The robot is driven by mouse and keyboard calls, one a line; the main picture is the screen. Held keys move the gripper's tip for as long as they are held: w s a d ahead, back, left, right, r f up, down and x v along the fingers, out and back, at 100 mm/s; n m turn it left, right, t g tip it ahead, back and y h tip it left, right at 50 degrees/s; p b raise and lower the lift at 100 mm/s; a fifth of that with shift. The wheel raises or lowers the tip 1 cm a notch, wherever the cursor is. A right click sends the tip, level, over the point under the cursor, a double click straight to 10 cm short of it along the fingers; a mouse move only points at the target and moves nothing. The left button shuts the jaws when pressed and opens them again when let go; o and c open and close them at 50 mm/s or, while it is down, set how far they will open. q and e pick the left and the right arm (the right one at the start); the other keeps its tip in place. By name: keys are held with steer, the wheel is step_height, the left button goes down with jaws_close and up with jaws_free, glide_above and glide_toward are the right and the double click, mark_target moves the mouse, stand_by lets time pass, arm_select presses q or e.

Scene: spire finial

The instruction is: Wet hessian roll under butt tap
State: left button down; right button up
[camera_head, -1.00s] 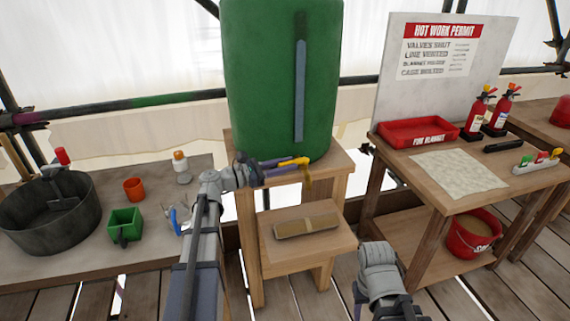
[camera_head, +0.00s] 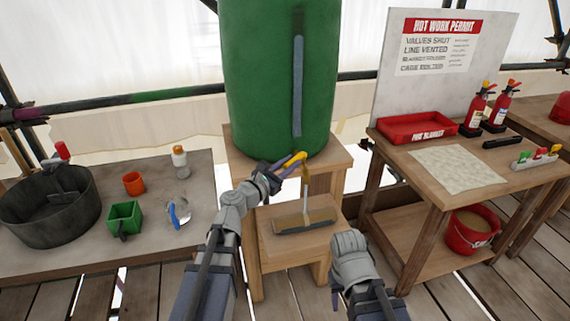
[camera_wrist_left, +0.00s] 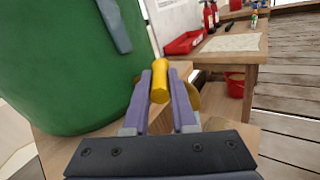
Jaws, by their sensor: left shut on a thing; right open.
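The green water butt (camera_head: 275,80) stands on a wooden stand, with the yellow tap handle (camera_head: 294,160) at its lower front. My left gripper (camera_head: 283,166) is shut on the handle; the left wrist view shows the yellow handle (camera_wrist_left: 160,82) between the purple fingers (camera_wrist_left: 160,100). A thin stream of water (camera_head: 305,190) falls from the tap onto the hessian roll (camera_head: 303,222), which lies on the lower step (camera_head: 275,245). The roll looks darker around the stream. My right gripper (camera_head: 336,292) is open, low in front of the step, mostly hidden behind its own wrist.
On the left bench are a dark round tub (camera_head: 48,207), a green box (camera_head: 124,217), an orange cup (camera_head: 133,183) and a blue-handled item (camera_head: 178,213). The right table (camera_head: 440,200) holds a red tray (camera_head: 416,131), a pale cloth (camera_head: 455,170) and extinguishers; a red bucket (camera_head: 470,232) stands below.

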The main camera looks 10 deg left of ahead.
stand_by(0.3)
arm_select(q)
steer(key=c, duration=0.7)
jaws_free()
steer(key=shift+c, duration=0.2)
steer(key=shift+s, duration=0.1)
